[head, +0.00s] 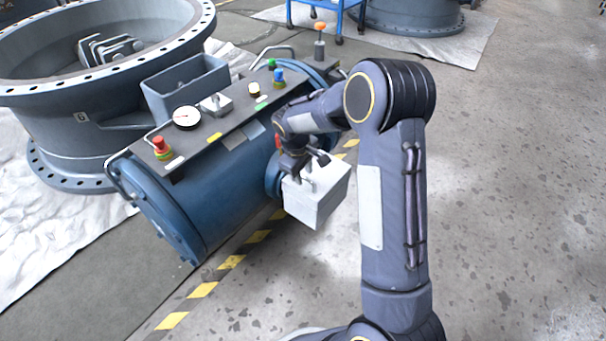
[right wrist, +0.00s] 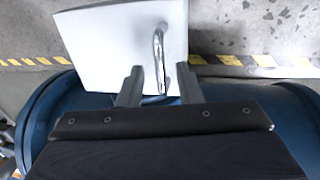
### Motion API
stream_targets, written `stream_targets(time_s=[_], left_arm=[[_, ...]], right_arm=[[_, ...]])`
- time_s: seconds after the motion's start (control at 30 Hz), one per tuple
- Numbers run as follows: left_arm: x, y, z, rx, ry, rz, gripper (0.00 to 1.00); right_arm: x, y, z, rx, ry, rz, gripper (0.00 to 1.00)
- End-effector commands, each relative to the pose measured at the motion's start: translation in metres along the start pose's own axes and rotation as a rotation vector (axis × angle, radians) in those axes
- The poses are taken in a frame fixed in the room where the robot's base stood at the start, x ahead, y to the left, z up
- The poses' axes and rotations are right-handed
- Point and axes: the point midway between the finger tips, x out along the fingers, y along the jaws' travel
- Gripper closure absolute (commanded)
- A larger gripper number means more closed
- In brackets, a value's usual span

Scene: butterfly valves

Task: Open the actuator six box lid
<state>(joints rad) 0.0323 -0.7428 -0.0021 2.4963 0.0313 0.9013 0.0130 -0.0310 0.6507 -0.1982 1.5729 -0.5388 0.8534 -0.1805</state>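The white box (head: 322,202) sits on the near side of the blue cylindrical actuator (head: 222,178). Its lid looks closed in the head view, with part of a handle showing by the gripper. In the right wrist view the pale lid (right wrist: 100,45) carries a bent metal handle (right wrist: 157,50). My right gripper (head: 306,172) is over the lid. In the right wrist view my right gripper (right wrist: 160,90) has its fingers apart, one on each side of the handle's near end, with gaps beside it. My left gripper is not in view.
A large flanged valve (head: 80,100) stands at left. Yellow-black tape (head: 231,262) runs below. The floor at right is clear.

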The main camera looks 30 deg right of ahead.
Motion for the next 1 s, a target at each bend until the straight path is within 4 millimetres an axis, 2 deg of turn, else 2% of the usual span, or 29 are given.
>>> stream_targets(time_s=[0.23, 0.4, 0.5, 0.83, 1.0], left_arm=[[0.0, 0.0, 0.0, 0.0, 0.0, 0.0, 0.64], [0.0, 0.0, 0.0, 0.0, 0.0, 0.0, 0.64], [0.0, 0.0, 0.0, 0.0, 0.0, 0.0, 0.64], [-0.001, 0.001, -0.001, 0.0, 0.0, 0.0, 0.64], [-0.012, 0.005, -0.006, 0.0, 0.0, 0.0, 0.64]], right_arm=[[0.001, 0.0, 0.0, 0.0, 0.001, 0.0, 0.68], [0.0, 0.0, 0.0, 0.0, 0.001, 0.0, 0.9], [0.0, 0.0, 0.0, 0.0, 0.001, 0.0, 1.0], [-0.001, 0.0, 0.0, 0.0, 0.0, -0.003, 1.0], [-0.009, 0.001, -0.002, 0.001, -0.001, -0.034, 1.0]])
